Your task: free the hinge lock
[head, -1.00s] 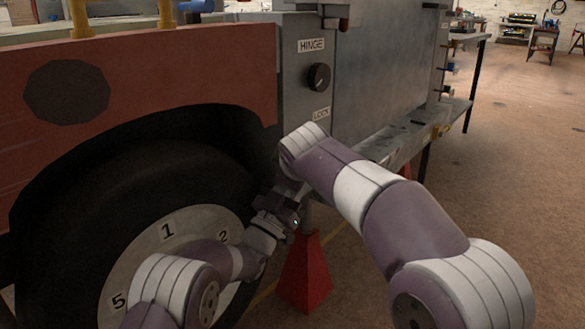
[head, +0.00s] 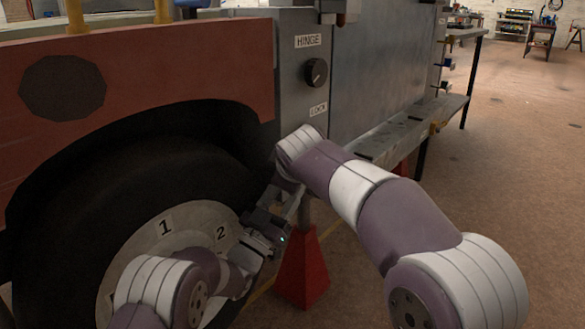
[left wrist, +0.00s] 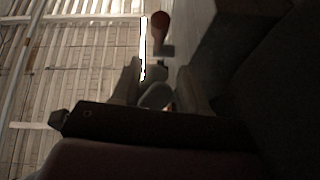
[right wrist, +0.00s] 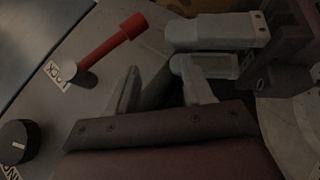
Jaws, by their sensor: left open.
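The hinge lock's red lever (right wrist: 112,46) shows in the right wrist view, on a grey panel beside the LOCK label (right wrist: 60,76). In the head view the lever is hidden behind my right arm, below its LOCK label (head: 318,109). A red-tipped part, seemingly the lever, shows ahead of my left fingers in the left wrist view (left wrist: 160,22). My left gripper (head: 288,196) is open, low beside the tyre; its fingers also show in the right wrist view (right wrist: 215,48). My right gripper (right wrist: 160,68) is open, its fingers apart from the lever; my arm hides it in the head view.
A black knob (head: 316,72) sits under the HINGE label (head: 308,41). The wheel (head: 190,225) stands close left of my left gripper. A red stand (head: 303,268) is below both grippers. A grey ledge (head: 415,125) runs back right. Floor at right is open.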

